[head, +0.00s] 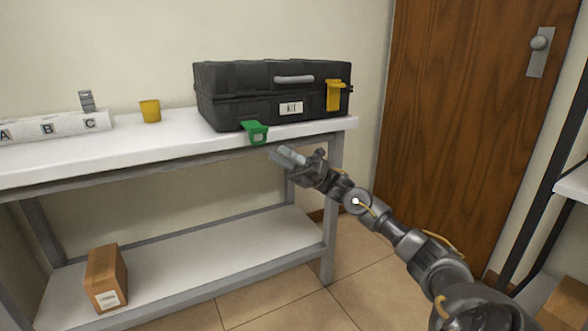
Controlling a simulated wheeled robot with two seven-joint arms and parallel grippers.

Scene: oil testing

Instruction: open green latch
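A black case (222,113) labelled KIT stands on the white table at the back. Its green latch (256,133) is on the front left and sticks outward and down from the case over the table's front edge. A yellow latch (334,97) on the front right lies upright against the case. My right gripper (285,155) is just below and to the right of the green latch, in front of the table edge and apart from the latch. Its fingers look close together, but I cannot tell whether they are shut. My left gripper is out of view.
A cardboard box (106,278) sits on the lower shelf (200,262). A wooden door (460,120) is at the right, beside a dark-framed shelf.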

